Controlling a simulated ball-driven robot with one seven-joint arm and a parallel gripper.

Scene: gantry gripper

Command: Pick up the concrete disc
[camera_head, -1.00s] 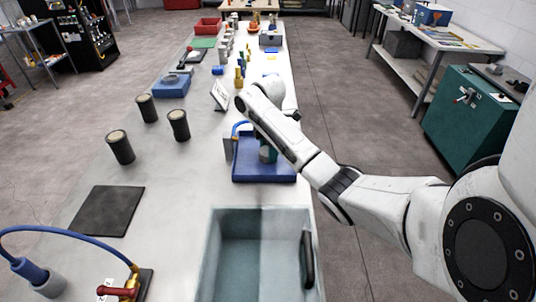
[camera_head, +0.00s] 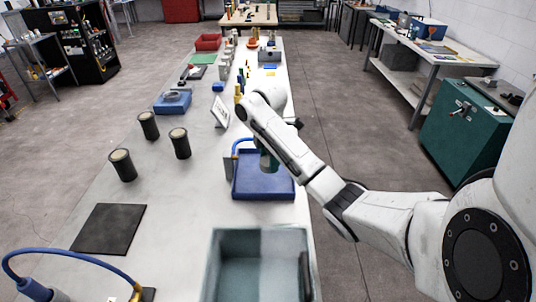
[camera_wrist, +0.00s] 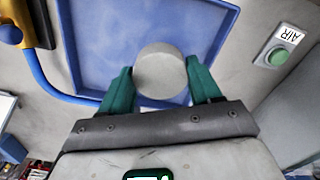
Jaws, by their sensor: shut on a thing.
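The concrete disc (camera_wrist: 160,72) is a pale grey round piece held between the two green fingers of my gripper (camera_wrist: 161,86) in the wrist view. Behind it lies the blue tray (camera_wrist: 88,50), and the disc appears over the tray's floor. I cannot tell how high it is above the floor. In the head view my gripper (camera_head: 268,160) is over the back part of the blue tray (camera_head: 265,190). The disc is hidden there by my arm and gripper.
A blue hose (camera_wrist: 38,72) curves beside the tray, and a green AIR button (camera_wrist: 278,56) sits on the other side. Three dark cylinders with pale tops (camera_head: 122,165) stand left on the bench. A black mat (camera_head: 108,228) and a grey-blue bin (camera_head: 258,240) are nearer.

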